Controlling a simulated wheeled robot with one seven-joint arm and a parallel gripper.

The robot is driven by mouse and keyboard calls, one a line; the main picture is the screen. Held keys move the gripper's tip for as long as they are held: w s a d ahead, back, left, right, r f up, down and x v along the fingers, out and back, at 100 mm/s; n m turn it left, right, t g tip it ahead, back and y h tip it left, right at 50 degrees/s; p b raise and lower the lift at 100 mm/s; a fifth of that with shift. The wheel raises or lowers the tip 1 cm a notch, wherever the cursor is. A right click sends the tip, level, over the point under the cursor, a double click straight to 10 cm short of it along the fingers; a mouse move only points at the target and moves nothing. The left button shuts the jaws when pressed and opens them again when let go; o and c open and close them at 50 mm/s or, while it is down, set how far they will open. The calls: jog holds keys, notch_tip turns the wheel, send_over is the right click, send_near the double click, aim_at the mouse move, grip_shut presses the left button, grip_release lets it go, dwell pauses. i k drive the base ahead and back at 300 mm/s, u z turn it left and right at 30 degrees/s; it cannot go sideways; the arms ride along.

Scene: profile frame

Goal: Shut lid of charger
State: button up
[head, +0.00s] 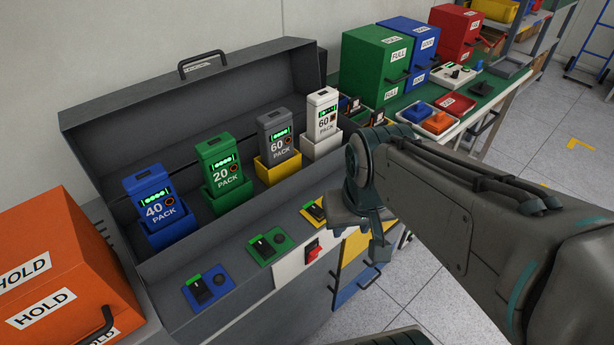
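The charger (215,245) is a long grey case on the left half of the head view. Its grey lid (110,125) stands raised at the back, with a black bar handle (202,62) on its top edge. My gripper (378,255) is in front of the charger's right end, apart from the lid and handle. Its fingers are too small and partly hidden to judge.
An orange HOLD box (60,270) stands close at the charger's left. Green (375,60), blue (420,40) and red (455,30) boxes stand on the bench beyond its right end. Switch panels (268,247) line the charger's front. The floor (560,140) at right is clear.

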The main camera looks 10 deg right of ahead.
aim_at(114, 136)
jog(key=u, duration=0.15)
jog(key=k, duration=0.4)
jog(key=u, duration=0.55)
jog(key=k, duration=0.9)
jog(key=z, duration=0.6)
jog(key=i, duration=1.85)
jog(key=u, duration=0.9)
